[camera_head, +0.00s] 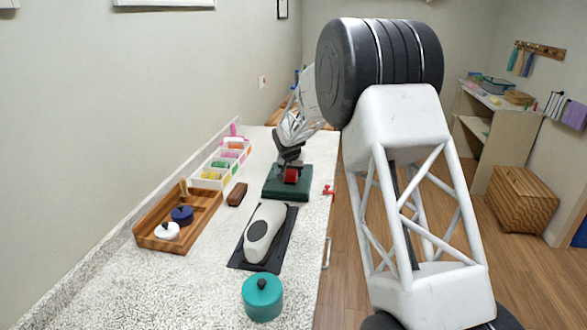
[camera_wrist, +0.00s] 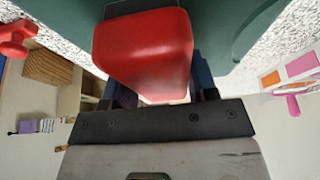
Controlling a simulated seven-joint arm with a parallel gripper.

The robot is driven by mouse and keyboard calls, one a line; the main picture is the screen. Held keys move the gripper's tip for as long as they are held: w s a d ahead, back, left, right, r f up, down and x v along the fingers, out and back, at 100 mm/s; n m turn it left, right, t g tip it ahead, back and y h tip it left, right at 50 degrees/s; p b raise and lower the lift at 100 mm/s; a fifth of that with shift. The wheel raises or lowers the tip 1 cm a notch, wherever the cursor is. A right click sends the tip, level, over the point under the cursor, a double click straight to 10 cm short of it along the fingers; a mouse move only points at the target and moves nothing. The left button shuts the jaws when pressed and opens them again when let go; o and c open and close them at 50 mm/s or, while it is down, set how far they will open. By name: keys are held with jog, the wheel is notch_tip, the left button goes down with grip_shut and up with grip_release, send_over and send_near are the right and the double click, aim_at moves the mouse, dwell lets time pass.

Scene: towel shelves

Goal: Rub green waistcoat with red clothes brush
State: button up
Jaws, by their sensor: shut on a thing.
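The red clothes brush (camera_head: 291,175) is between the fingers of my gripper (camera_head: 290,162), which is shut on it. In the wrist view the brush (camera_wrist: 143,50) fills the upper middle, a smooth red block with rounded corners. The green waistcoat (camera_head: 287,195) is a dark green, folded-looking slab lying on the counter directly under the brush. It also shows in the wrist view (camera_wrist: 236,28) behind and right of the brush. The brush looks low over the waistcoat; its underside is hidden, so I cannot tell whether they touch.
A white appliance (camera_head: 265,232) on a dark mat and a teal lidded pot (camera_head: 262,298) stand nearer on the speckled counter. Left are a brown block (camera_head: 237,194), a wooden tray (camera_head: 150,243) and a white organiser (camera_head: 207,184). A small red item (camera_head: 329,190) sits at the right edge.

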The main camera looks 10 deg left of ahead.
aim_at(290, 176)
jog(key=shift+s+d, duration=0.2)
jog(key=shift+s, duration=2.55)
jog(key=shift+r, duration=4.2)
jog(key=shift+a, duration=0.1)
